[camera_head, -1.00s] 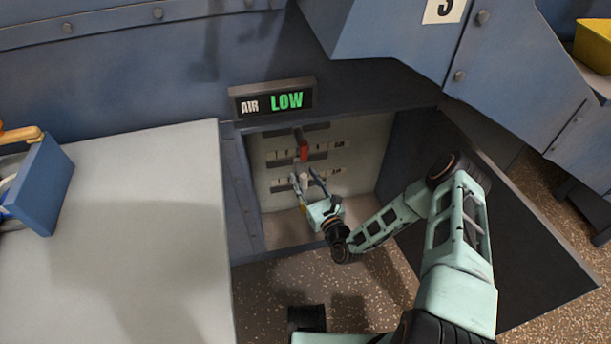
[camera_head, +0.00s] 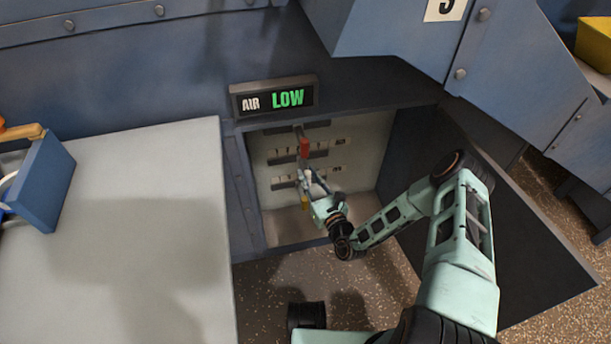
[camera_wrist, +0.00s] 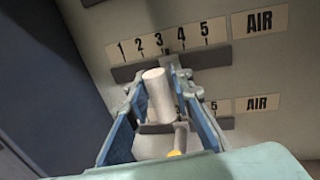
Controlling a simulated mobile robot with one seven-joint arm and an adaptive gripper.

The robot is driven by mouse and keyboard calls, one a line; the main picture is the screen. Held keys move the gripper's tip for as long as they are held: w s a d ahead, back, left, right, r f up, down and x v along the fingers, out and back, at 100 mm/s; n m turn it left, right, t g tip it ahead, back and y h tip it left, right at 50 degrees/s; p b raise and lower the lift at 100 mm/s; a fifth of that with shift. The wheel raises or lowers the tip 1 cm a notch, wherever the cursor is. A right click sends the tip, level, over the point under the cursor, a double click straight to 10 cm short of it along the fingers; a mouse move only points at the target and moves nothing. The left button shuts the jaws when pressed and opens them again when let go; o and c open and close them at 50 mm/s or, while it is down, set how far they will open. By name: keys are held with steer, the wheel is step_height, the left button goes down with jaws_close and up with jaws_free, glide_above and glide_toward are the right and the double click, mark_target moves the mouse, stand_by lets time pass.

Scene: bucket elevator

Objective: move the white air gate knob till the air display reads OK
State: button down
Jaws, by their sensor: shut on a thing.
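The air display (camera_head: 274,100) above the open cabinet reads LOW in green. The white air gate knob (camera_wrist: 158,96) sticks out from a slot under a scale marked 1 to 5 and AIR. Its stem meets the slot at about 3 to 4. My gripper (camera_wrist: 160,108) has its blue-lined fingers on either side of the white knob and is shut on it. In the head view my gripper (camera_head: 308,181) reaches into the cabinet and partly hides the knob.
A red knob (camera_head: 304,148) sits above the white one, and a yellow knob (camera_head: 304,203) below it. The cabinet's dark door (camera_head: 490,235) stands open at the right. A grey table (camera_head: 130,240) with a blue bin (camera_head: 42,185) is at the left.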

steer(key=d, duration=0.2)
steer(key=shift+w+d, duration=0.3)
steer(key=shift+w, duration=0.1)
steer(key=c, duration=1.7)
jaws_free()
steer(key=shift+a, duration=0.15)
